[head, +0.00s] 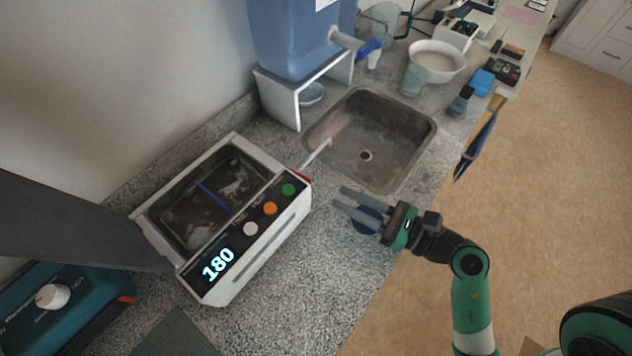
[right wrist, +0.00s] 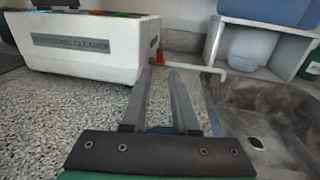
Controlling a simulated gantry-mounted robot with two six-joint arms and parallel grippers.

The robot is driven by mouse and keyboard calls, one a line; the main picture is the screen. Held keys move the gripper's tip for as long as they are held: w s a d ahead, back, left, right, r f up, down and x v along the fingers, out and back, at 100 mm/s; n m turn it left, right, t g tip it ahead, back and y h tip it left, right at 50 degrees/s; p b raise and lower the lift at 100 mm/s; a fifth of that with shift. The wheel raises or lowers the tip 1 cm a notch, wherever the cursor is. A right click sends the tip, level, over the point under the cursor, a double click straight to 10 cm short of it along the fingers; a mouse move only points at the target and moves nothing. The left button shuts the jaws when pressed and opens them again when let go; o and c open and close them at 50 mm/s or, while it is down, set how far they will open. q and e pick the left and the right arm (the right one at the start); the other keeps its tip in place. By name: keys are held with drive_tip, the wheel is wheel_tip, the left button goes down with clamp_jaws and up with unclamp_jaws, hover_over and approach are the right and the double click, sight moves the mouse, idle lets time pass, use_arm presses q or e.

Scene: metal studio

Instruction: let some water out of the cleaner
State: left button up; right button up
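The ultrasonic cleaner (head: 258,252) is a white box on the speckled counter, its open basin (head: 205,198) holding liquid. Its front shows a lit "180" and white, orange and green buttons. The right wrist view shows its labelled side (right wrist: 92,52). A small red valve handle (head: 304,177) sits at its sink-side end, also in the right wrist view (right wrist: 160,56). A white drain pipe (head: 316,155) reaches toward the sink (head: 397,150). My right gripper (head: 338,198) is open and empty, apart from the valve, with its fingers pointing toward it. My left gripper is out of view.
A blue water tank (head: 292,42) on a white stand (head: 283,103) is behind the sink. A bowl (head: 437,61) and cups stand beyond it. A dark panel (head: 75,225) and a teal device (head: 65,305) are at the left.

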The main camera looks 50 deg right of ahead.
drive_tip(key=w, duration=0.5)
drive_tip(key=w+a, duration=0.1)
drive_tip(key=w, duration=0.1)
drive_tip(key=shift+w+a, duration=0.1)
drive_tip(key=shift+w, duration=0.15)
clamp_jaws()
